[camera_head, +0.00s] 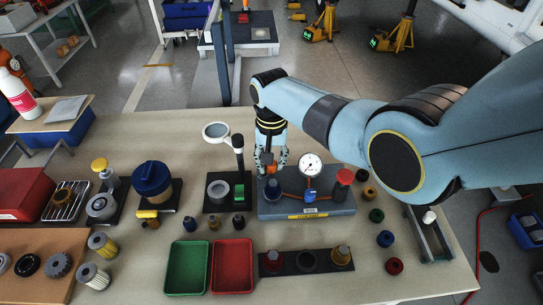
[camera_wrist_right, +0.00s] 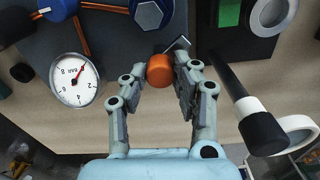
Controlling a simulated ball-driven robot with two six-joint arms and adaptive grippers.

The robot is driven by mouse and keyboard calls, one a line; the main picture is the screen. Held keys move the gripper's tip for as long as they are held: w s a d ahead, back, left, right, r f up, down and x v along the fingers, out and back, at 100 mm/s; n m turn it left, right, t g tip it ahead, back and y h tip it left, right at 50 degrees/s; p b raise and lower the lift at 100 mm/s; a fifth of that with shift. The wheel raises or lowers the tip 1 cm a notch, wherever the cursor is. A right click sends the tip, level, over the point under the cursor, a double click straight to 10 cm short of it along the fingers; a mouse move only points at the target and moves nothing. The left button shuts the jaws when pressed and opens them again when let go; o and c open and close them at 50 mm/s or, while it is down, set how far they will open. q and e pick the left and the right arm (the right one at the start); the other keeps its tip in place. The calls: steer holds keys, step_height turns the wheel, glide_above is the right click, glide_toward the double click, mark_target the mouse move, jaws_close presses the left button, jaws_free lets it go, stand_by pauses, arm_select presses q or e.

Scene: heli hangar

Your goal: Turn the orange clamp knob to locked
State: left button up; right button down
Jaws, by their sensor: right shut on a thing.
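The orange clamp knob (camera_wrist_right: 160,71) is a round ball between the fingers of my right gripper (camera_wrist_right: 172,76) in the right wrist view. The gripper is shut on it, with a finger on each side. A short metal bar (camera_wrist_right: 179,43) shows just beyond the knob. In the head view my right gripper (camera_head: 270,160) reaches down at the back left edge of the grey test base (camera_head: 325,208), and the knob (camera_head: 267,158) is partly hidden by the fingers. My left gripper is not in view.
A pressure gauge (camera_head: 311,165) and a red-capped post (camera_head: 342,184) stand on the base, right of the gripper. A magnifier stand (camera_head: 238,150) is close on the left. Green (camera_head: 187,267) and red (camera_head: 232,265) trays lie in front.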

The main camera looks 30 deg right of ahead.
steer(key=n+p, duration=0.1)
steer(key=n, duration=0.4)
steer(key=shift+n, duration=0.3)
steer(key=shift+n+p, duration=0.55)
steer(key=shift+n, duration=1.65)
steer(key=c, duration=1)
jaws_free()
step_height(320, 180, up, 12)
